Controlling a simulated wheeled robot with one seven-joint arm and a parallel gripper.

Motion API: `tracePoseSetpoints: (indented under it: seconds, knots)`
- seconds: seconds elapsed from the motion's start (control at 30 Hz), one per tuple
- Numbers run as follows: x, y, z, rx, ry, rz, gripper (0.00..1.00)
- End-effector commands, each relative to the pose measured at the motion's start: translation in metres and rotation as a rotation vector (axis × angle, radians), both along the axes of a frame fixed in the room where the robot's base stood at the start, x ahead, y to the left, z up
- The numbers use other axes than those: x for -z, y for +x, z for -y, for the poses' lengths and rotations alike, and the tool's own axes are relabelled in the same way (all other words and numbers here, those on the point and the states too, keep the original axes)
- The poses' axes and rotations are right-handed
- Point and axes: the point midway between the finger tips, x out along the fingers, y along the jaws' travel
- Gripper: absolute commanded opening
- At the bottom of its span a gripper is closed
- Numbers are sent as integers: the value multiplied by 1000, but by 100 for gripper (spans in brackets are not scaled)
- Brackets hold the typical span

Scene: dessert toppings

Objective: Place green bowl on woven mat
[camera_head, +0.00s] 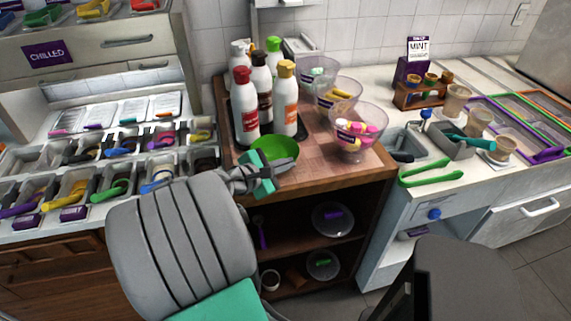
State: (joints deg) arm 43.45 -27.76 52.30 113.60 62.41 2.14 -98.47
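The green bowl (277,147) is near the front left of the brown counter top, just in front of the sauce bottles. My gripper (272,171) is at the bowl's near side, with its teal and grey parts close against or overlapping the near rim. I cannot tell whether the fingers are closed on the rim. The bowl looks slightly tilted, and its underside is partly hidden by my gripper. A brown patterned surface (312,151) lies right of the bowl; I cannot tell whether it is the woven mat or the counter top.
Several sauce bottles (285,99) stand on a dark tray behind the bowl. Glass bowls of toppings, the nearest (357,131) with pink and yellow pieces, line the right side. Topping bins (110,160) fill the left. Green tongs (431,173) lie on the right counter.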

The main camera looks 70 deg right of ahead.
Motion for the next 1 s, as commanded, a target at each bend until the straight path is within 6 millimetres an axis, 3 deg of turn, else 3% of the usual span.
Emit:
tracePoseSetpoints:
  seconds: [0.3, 0.57, 0.67, 1.0]
  knots:
    - [0, 0, 0, 0, 2, 0, 26]
    - [-3, 0, 0, -1, 1, 1, 26]
    - [-6, 7, -10, -5, 2, -2, 26]
    - [-37, 39, -77, -9, 1, -1, 26]
